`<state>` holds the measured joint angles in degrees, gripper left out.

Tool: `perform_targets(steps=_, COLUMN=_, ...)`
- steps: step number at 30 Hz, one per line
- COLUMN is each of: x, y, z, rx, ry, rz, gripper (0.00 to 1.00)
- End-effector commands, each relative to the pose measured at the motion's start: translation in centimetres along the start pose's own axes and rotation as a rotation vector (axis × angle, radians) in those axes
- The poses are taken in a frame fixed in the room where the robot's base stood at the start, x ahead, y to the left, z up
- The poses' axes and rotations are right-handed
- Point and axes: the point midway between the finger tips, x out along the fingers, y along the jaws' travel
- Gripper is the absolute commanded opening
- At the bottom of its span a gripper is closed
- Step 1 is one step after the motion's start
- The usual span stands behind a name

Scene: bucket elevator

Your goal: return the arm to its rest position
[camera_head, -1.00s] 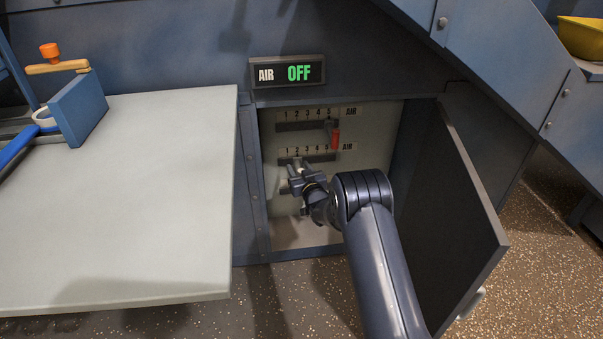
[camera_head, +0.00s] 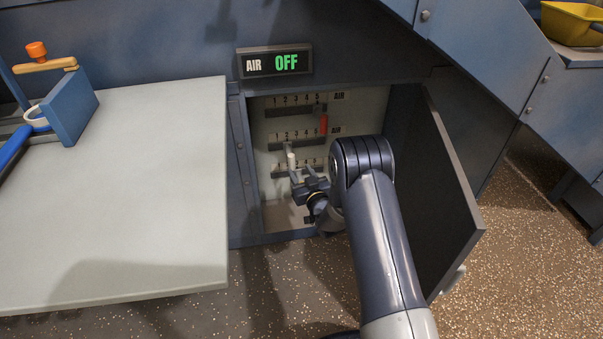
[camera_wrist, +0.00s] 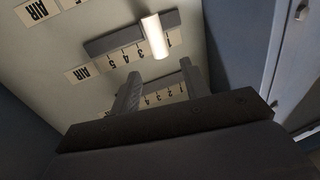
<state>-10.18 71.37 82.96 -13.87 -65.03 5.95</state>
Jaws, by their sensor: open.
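My gripper (camera_head: 300,180) is in front of the lower part of an open cabinet (camera_head: 270,215), at the end of my bent arm. Its two fingers stand apart in the wrist view (camera_wrist: 160,88), with nothing held between them. A white lever (camera_head: 291,160) on the middle slider row is just above the fingers; it also shows in the wrist view (camera_wrist: 155,37), apart from them. A red lever (camera_head: 323,125) is at the right end of the top row. The lowest row (camera_head: 285,170) is partly hidden by my gripper.
The cabinet door (camera_head: 435,190) stands open to the right of my arm. A pale table (camera_head: 130,200) with a blue block (camera_head: 72,108) is at left. A yellow bin (camera_head: 572,24) is at far right. Speckled floor lies in front.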

Motion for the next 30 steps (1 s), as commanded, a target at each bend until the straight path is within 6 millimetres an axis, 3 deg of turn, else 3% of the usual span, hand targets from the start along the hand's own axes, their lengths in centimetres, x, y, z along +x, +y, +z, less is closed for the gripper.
perform_targets(steps=16, x=0.8, y=0.0, z=0.2, rx=-0.001, ry=0.0, rz=0.0, gripper=0.44)
perform_targets(steps=30, x=7.7, y=0.0, z=0.3, rx=-0.001, ry=0.002, rz=-0.001, gripper=0.44)
